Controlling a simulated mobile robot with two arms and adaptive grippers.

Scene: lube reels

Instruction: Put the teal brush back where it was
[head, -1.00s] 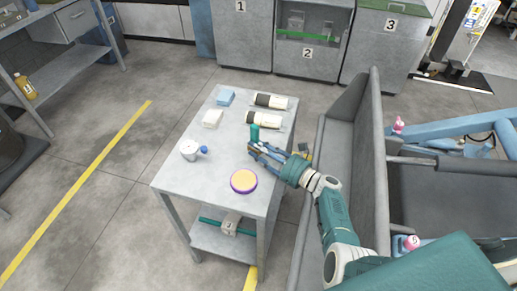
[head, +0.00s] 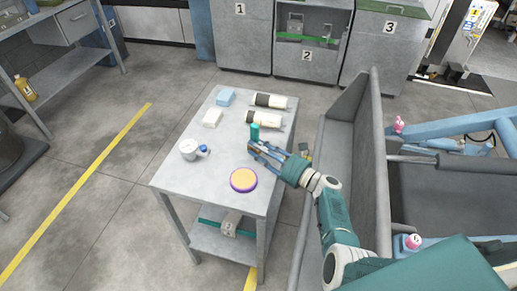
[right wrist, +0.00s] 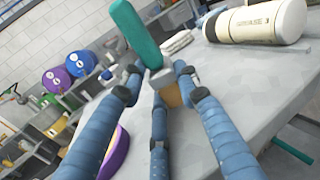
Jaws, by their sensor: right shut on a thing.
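The teal brush shows in the head view (head: 255,131) as a short upright teal handle over the grey table (head: 200,172). In the right wrist view the brush (right wrist: 136,32) has a teal handle, a grey collar and a tan lower part, and it tilts a little. My right gripper (head: 253,146) is shut on the brush, its blue fingers around the collar and tan part. Whether the brush's lower end touches the tabletop is hidden by the fingers. My left gripper is not in view.
Two grease cartridges (head: 270,101) (head: 264,119), a blue sponge (head: 225,97), a white block (head: 212,118), a white cup (head: 190,149) and a purple-rimmed yellow disc (head: 243,180) sit on the table. A grey machine wall (head: 350,150) stands close on the right. The table's left front is clear.

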